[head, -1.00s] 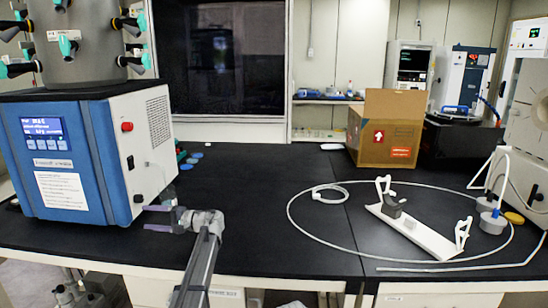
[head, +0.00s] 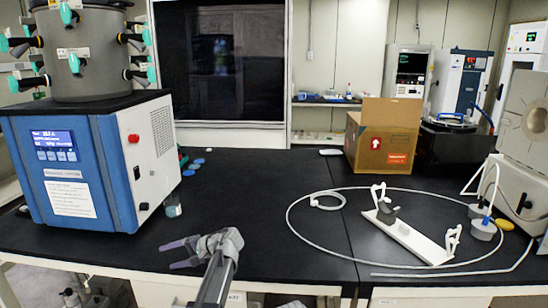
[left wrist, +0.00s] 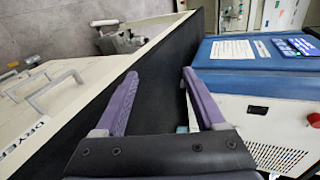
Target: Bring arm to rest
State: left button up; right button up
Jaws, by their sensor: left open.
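My left gripper (head: 169,254) is open and empty, low over the front edge of the black bench, with its two purple fingers pointing left. Its open fingers also show in the left wrist view (left wrist: 160,76), with bare black bench top between them. The blue and white freeze dryer (head: 128,165) stands at the left of the bench, apart from the gripper. A small clear jar (head: 173,206) stands on the bench beside the dryer's right side, behind the gripper. My right gripper is not in view.
A cardboard box (head: 384,143) stands at the back right. A white rack (head: 415,240) lies inside a loop of white tubing (head: 290,222) at the right. The middle of the bench (head: 255,195) is clear. Drawers (left wrist: 50,95) show below the edge in the left wrist view.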

pick_arm(q)
jog(key=s+d+r+m+g+h+p, duration=0.1)
jog(key=s+d+h+p, duration=1)
jog(key=s+d, duration=1.5)
jog(key=s+g+p, duration=0.1)
jog(key=s+p, duration=0.1)
jog(key=s, duration=0.1)
jog(key=shift+s+d+h, duration=0.15)
jog(key=shift+d+h, duration=0.05)
jog(key=shift+h, duration=0.2)
